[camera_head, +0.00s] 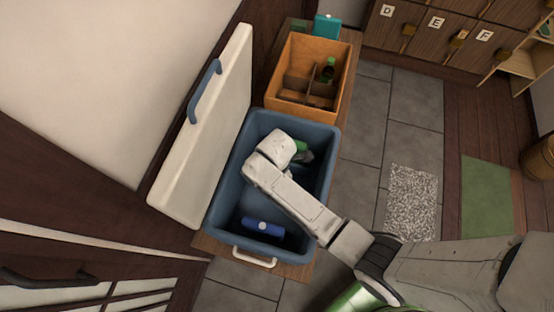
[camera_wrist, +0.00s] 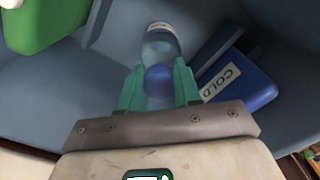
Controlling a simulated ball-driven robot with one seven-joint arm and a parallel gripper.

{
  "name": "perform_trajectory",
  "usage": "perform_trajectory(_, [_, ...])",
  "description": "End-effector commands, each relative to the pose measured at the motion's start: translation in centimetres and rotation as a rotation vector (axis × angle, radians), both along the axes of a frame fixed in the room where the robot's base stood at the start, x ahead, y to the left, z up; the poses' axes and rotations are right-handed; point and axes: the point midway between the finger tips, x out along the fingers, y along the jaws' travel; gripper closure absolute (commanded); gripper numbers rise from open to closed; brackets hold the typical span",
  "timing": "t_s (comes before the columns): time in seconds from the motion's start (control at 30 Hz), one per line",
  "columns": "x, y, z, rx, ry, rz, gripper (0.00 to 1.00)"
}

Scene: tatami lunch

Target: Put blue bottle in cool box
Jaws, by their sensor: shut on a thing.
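The cool box (camera_head: 228,190) is a blue tub, open at the top, with its white lid (camera_head: 207,130) standing open on the left. My arm reaches down into it, and the head view hides my fingers and the bottle. In the wrist view my gripper (camera_wrist: 159,72) has teal fingers closed on either side of the blue cap of the blue bottle (camera_wrist: 160,46). The bottle has a clear bluish body and a pale label. Bluish-grey box walls surround it. I cannot tell whether it touches the floor.
A blue pack marked COLD (camera_wrist: 240,88) lies right of the bottle; a green item (camera_wrist: 45,22) is upper left. The head view shows a blue item (camera_head: 263,227) at the box's near end. A wooden crate (camera_head: 284,98) with a dark green bottle (camera_head: 328,70) stands behind.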

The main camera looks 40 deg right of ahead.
Motion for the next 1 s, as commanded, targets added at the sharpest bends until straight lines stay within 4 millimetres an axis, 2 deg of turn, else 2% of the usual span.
perform_trajectory(0.2, [0.0, 0.0, -3.0, -0.001, 0.001, 0.0, 1.0])
perform_trajectory(0.47, [0.0, 0.0, -3.4, 0.0, 0.0, -0.001, 1.0])
perform_trajectory(0.5, [-0.1, 0.0, -3.5, 0.0, 0.002, -0.001, 0.65])
perform_trajectory(0.8, [-0.1, 0.0, -3.5, 0.0, 0.002, -0.001, 0.38])
perform_trajectory(1.0, [-0.1, 0.0, -3.4, 0.0, 0.001, -0.001, 0.38])
